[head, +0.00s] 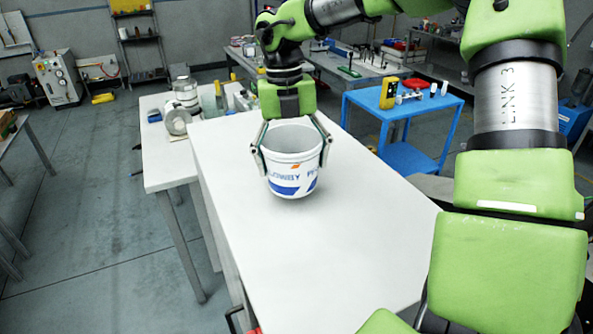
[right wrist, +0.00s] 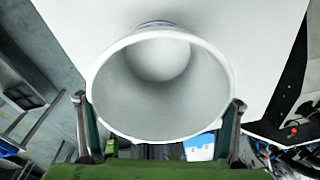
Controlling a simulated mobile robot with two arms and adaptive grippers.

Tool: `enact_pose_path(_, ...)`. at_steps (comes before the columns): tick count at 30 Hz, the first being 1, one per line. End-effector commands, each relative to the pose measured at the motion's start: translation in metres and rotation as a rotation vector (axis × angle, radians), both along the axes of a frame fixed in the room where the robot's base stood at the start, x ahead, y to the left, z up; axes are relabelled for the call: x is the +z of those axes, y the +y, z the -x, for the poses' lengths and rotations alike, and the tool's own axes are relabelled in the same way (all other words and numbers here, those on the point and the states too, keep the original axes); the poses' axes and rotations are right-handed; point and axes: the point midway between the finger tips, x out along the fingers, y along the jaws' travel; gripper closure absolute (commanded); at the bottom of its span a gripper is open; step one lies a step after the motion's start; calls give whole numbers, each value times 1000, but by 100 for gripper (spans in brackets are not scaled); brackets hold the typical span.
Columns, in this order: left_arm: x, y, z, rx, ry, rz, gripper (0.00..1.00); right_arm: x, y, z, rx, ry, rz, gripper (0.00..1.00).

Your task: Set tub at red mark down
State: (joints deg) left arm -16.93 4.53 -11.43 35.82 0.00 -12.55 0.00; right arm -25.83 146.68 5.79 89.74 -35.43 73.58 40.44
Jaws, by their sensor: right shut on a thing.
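A white tub (head: 292,176) with blue and orange print is upright over the white table (head: 330,255) in the head view. My right gripper (head: 290,150) is shut on the tub, one finger on each side of its wall. The right wrist view looks into the open, empty tub (right wrist: 160,90), with the fingers at its left and right sides. Whether its base touches the table or hangs just above it, I cannot tell. I see no red mark on the visible tabletop; the tub hides part of it. My left gripper is not in view.
The tabletop in front of the tub is clear. A side table (head: 166,180) at the left holds metal containers (head: 183,95). A blue cart (head: 405,110) with a yellow device (head: 389,93) stands at the right behind the table. A small red item (head: 253,331) shows at the bottom edge.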

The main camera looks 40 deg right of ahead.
Motion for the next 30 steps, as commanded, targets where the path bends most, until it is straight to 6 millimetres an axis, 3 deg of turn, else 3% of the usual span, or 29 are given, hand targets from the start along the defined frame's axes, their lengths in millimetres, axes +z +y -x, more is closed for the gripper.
enact_pose_path(3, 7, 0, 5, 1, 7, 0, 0, -8, -9, 3, -2, 3, 1, 37)
enact_pose_path(9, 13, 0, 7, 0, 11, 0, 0, -37, -8, 2, 0, 2, 1, 37)
enact_pose_path(16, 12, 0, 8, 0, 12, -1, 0, -41, -8, 2, 0, 2, 1, 37)
enact_pose_path(17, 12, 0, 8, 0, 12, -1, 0, -41, -8, 3, 0, 2, 1, 16)
enact_pose_path(19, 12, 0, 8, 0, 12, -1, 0, -41, -8, 3, 0, 3, 0, 0)
enact_pose_path(30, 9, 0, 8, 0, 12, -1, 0, -34, -8, 0, -1, -4, 2, 0)
